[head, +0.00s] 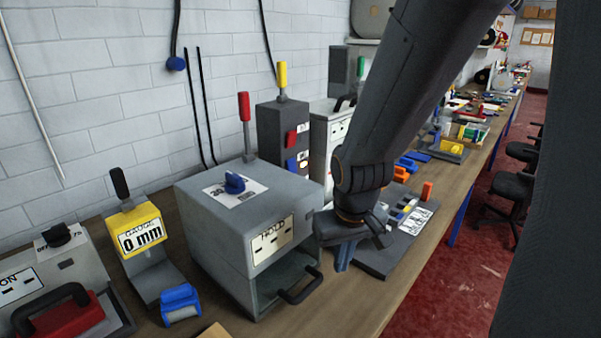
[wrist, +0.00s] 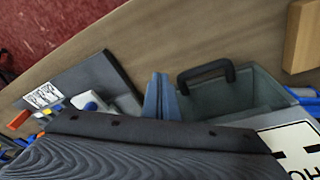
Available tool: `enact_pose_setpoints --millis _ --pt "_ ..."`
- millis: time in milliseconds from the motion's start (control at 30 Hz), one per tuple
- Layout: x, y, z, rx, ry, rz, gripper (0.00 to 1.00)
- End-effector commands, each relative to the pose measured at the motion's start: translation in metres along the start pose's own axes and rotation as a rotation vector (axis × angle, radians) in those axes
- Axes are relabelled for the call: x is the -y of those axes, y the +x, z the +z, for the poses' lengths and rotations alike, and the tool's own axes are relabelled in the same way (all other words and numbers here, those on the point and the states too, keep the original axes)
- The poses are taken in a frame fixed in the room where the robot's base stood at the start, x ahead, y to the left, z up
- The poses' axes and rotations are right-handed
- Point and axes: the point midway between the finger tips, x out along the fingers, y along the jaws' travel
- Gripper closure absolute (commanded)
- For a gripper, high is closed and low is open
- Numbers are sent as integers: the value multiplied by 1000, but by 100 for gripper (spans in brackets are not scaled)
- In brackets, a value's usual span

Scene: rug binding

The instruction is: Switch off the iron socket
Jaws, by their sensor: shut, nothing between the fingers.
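No part is clearly labelled as the iron socket. A dark grey cabinet (head: 268,130) at the back carries a red rocker (head: 291,138) and a blue rocker (head: 291,164); their lettering is too small to read. At the left, a grey unit (head: 85,262) with a black knob (head: 62,234) reads "ON", behind a red block with a black handle (head: 60,318). My gripper (head: 342,262) has blue fingers, shut and empty, pointing down right of the grey "HOLD" box. The fingers (wrist: 160,97) also show in the wrist view, beside the box's open drawer.
The "HOLD" box (head: 215,240) has a blue knob (head: 235,183) on top and an open drawer with a black handle (head: 300,287). A yellow "0 mm" gauge (head: 141,230) stands to its left. A dark board (wrist: 95,85) with small parts lies beside my fingers.

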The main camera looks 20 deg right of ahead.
Motion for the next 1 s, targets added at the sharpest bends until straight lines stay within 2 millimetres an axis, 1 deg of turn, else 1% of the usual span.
enact_pose_setpoints --millis 33,67,100,167,200,300,400,433,500,600,800,900,1000 --pt "-14 5 -15 -52 -6 19 100" --pt "-23 7 -27 -94 -13 31 100" --pt "-36 9 -44 -159 -30 46 100" --pt "-54 11 -72 -265 -59 62 100" --pt "-65 11 -91 -340 -83 66 100" --pt "-83 6 -131 -522 -148 48 100" --pt "-90 -5 -160 -693 -217 -11 100" --pt "-90 -9 -166 -741 -237 -36 100" --pt "-88 -20 -176 -844 -281 -105 100" --pt "-81 -37 -180 -967 -334 -216 100" --pt "-68 -64 -168 -1107 -390 -402 100" --pt "-65 -72 -164 -1136 -401 -446 100" --pt "-64 -74 -162 -1146 -406 -464 100"
